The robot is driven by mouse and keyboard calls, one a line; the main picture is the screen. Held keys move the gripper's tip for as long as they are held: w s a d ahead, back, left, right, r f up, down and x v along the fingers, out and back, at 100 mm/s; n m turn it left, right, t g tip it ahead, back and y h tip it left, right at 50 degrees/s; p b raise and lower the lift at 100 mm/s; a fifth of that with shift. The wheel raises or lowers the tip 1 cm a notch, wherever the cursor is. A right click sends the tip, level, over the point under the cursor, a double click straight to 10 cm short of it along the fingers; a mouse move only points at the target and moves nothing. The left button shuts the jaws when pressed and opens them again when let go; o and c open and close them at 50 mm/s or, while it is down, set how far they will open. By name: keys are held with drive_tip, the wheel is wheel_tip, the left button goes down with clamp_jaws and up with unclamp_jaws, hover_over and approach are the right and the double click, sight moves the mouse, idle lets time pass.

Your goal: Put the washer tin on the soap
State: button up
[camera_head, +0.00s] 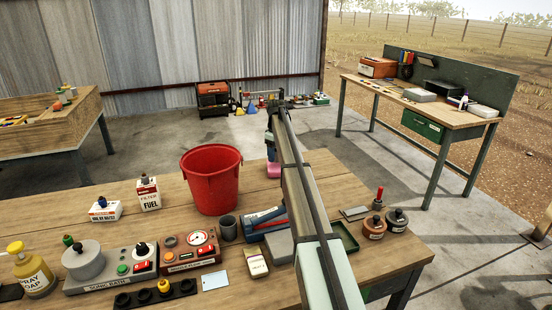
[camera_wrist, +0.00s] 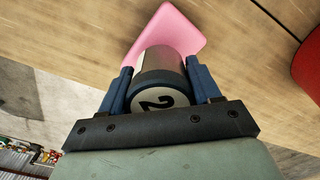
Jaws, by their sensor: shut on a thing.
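My gripper (camera_wrist: 159,92) is shut on a metal tin (camera_wrist: 168,62) with a dark end band and a pale face marked "2"; I take it as the washer tin. Its blue fingers press on both sides of it. The pink soap (camera_wrist: 180,25) lies on the wooden table beyond the tin, which partly covers it in the wrist view. Whether the tin touches the soap I cannot tell. In the head view my gripper (camera_head: 270,142) is at the table's far edge, just above the soap (camera_head: 273,170), and the arm hides part of this area.
A red bucket (camera_head: 212,182) stands left of my arm. A grey cup (camera_head: 228,228), a blue tool (camera_head: 265,218) and a green tray (camera_head: 345,238) are nearer. Bare wood lies right of the soap.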

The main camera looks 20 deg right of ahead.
drive_tip(key=shift+f, duration=1.05)
drive_tip(key=o, duration=1.1)
drive_tip(key=shift+f, duration=0.15)
drive_tip(key=shift+o, duration=0.2)
wheel_tip(320, 180, up, 12)
drive_tip(key=shift+r, duration=0.2)
